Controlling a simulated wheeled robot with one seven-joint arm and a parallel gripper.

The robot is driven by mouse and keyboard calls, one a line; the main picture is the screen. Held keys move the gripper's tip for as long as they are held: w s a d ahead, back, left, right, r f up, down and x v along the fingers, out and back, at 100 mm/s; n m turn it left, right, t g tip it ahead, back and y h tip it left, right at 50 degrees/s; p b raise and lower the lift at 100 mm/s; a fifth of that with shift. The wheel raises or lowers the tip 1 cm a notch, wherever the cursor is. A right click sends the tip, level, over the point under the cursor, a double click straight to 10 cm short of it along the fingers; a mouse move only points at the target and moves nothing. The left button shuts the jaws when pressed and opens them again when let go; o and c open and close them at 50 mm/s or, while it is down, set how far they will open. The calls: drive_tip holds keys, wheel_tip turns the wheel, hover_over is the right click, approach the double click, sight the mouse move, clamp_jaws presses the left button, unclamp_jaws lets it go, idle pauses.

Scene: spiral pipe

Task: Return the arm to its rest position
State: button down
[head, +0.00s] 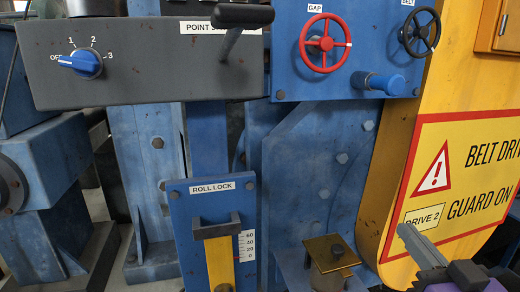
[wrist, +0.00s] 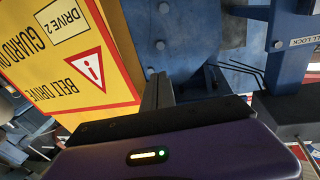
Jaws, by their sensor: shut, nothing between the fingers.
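My gripper (head: 411,238) shows at the lower right of the head view, its grey fingers pointing up and left in front of the yellow belt guard. In the wrist view its fingers (wrist: 158,90) are together, with nothing between them, above the purple gripper body.
The yellow guard with its warning sign (head: 480,165) stands at the right. A roll lock panel (head: 195,210), red gap wheel (head: 325,43), black belt wheel (head: 420,32), blue selector knob (head: 80,63) and dark lever handle (head: 241,16) stick out of the blue machine.

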drive_tip(key=s+a+f+g, duration=0.1)
drive_tip(key=s+a+f, duration=0.1)
drive_tip(key=s+f, duration=0.5)
drive_tip(key=s+a+f+g, duration=0.1)
drive_tip(key=s+f, duration=0.7)
drive_tip(key=s, duration=0.8)
drive_tip(key=s+a+f+g+h, duration=0.1)
drive_tip(key=s+a+f+g, duration=0.1)
drive_tip(key=s+f, duration=0.5)
drive_tip(key=s+a, duration=0.1)
drive_tip(key=s, duration=0.3)
drive_tip(key=shift+s+f, duration=0.2)
drive_tip(key=shift+s, duration=0.1)
drive_tip(key=shift+a, duration=0.1)
